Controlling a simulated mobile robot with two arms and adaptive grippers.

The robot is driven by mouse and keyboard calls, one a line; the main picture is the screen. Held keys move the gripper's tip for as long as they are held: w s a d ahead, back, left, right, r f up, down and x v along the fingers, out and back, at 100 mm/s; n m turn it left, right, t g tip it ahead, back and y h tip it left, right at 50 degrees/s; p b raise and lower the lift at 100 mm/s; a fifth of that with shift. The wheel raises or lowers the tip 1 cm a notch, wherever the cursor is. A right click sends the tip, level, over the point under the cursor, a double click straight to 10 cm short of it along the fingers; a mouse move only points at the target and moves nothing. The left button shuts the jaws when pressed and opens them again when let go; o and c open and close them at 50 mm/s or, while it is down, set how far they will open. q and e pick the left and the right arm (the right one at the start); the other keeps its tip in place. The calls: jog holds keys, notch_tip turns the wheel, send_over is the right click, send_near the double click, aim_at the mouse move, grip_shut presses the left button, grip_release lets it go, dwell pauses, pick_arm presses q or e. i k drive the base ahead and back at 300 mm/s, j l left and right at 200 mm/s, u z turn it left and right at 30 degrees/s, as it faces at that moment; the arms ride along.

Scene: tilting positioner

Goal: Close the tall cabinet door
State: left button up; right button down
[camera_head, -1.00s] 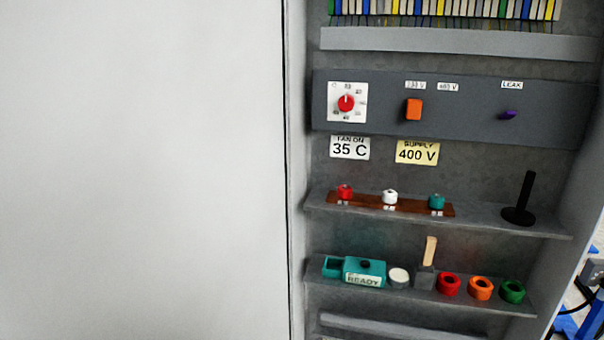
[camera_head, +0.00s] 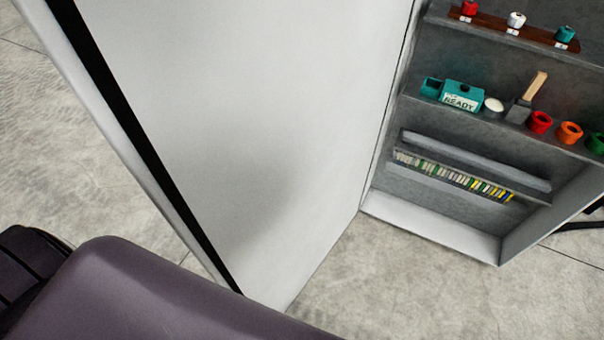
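The tall cabinet door (camera_head: 240,110) is a large pale grey panel. It stands open, swung out from the left side of the cabinet (camera_head: 430,228). A black strip (camera_head: 150,150) runs down along its free edge. The cabinet's inside is open to view at the right, with its shelves and lower floor showing. Neither of my grippers is in view. A dark purple part of my own body (camera_head: 150,295) fills the lower left and hides the floor there.
Shelves hold a teal box marked READY (camera_head: 462,97), a wooden-handled tool (camera_head: 527,98), and red (camera_head: 540,123) and orange (camera_head: 569,132) rings. A terminal strip (camera_head: 450,175) sits low inside. Bare floor (camera_head: 370,290) lies in front of the cabinet. A dark cable (camera_head: 580,227) is at the right.

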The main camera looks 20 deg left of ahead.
aim_at(253, 127)
jog(key=j+z, duration=0.2)
jog(key=j, duration=0.3)
jog(key=j+z, duration=0.25)
jog(key=j, duration=0.2)
jog(key=k+j+z, duration=0.2)
jog(key=j, duration=0.25)
jog(key=j+z, duration=0.2)
jog(key=j, duration=0.25)
jog(key=k+j+z, duration=0.2)
jog(key=j, duration=0.25)
jog(key=k+j, duration=0.1)
jog(key=j, duration=0.55)
jog(key=k+j+u, duration=0.1)
jog(key=k+j, duration=0.5)
